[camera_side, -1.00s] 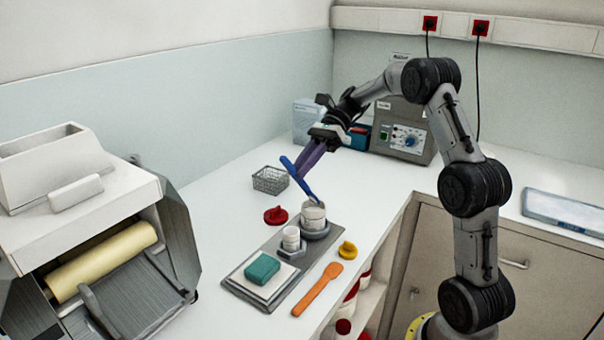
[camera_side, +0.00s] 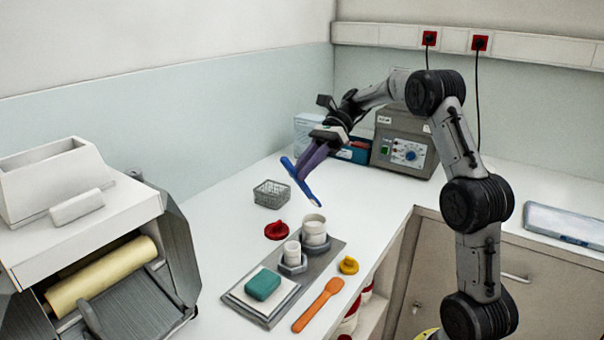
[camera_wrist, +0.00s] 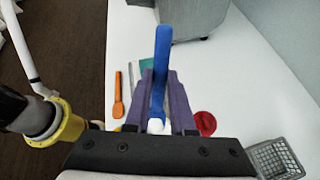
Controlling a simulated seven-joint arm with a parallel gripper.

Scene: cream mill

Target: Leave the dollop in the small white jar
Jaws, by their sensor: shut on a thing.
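My gripper (camera_side: 312,158), with purple fingers, is shut on a blue spatula (camera_side: 301,179). The spatula is tilted, its lower end above the larger white jar (camera_side: 315,231) in the side view. A pale bit shows at that lower end; whether it is the dollop I cannot tell. In the wrist view the blue spatula (camera_wrist: 162,65) stands between the fingers (camera_wrist: 160,100), with a white patch at its near end. The small white jar (camera_side: 292,252) stands upright in a grey holder, in front of and left of the larger jar. The insides of both jars are unclear.
The jars stand on a grey tray (camera_side: 322,262) with a teal block (camera_side: 263,284) at its front. A red lid (camera_side: 277,230), a yellow piece (camera_side: 348,265), an orange spatula (camera_side: 318,305) and a wire basket (camera_side: 271,194) lie around. The mill (camera_side: 95,245) stands left.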

